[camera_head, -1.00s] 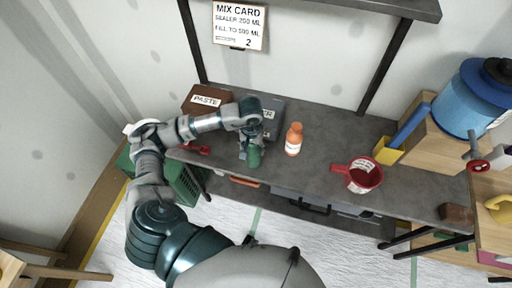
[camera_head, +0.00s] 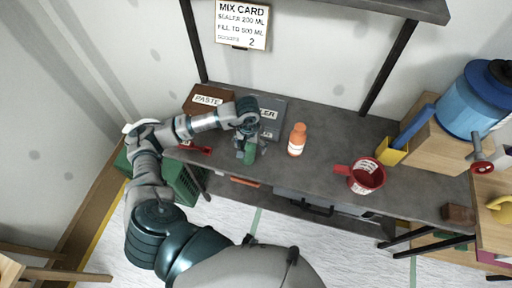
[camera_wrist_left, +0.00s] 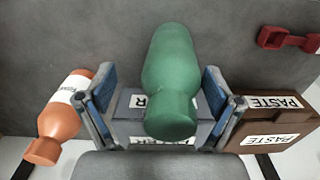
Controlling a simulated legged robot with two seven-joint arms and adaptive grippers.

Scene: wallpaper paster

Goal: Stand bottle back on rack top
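The green bottle (camera_head: 250,154) is near the front edge of the rack top (camera_head: 335,130), below my left gripper in the head view. My left gripper (camera_head: 247,146) is open around it. In the left wrist view the green bottle (camera_wrist_left: 168,75) lies between the two spread fingers, with a visible gap on the left side. Its cap points toward the camera, and it looks upright, like the orange bottle. Its base contact is hard to see. My right gripper is not in view.
An orange bottle (camera_head: 297,139) stands just right of the gripper. The brown PASTE box (camera_head: 207,99) and grey box (camera_head: 270,110) are behind. A red object (camera_head: 195,149) lies to the left. A red measuring cup (camera_head: 366,175) sits further right, with clear surface between.

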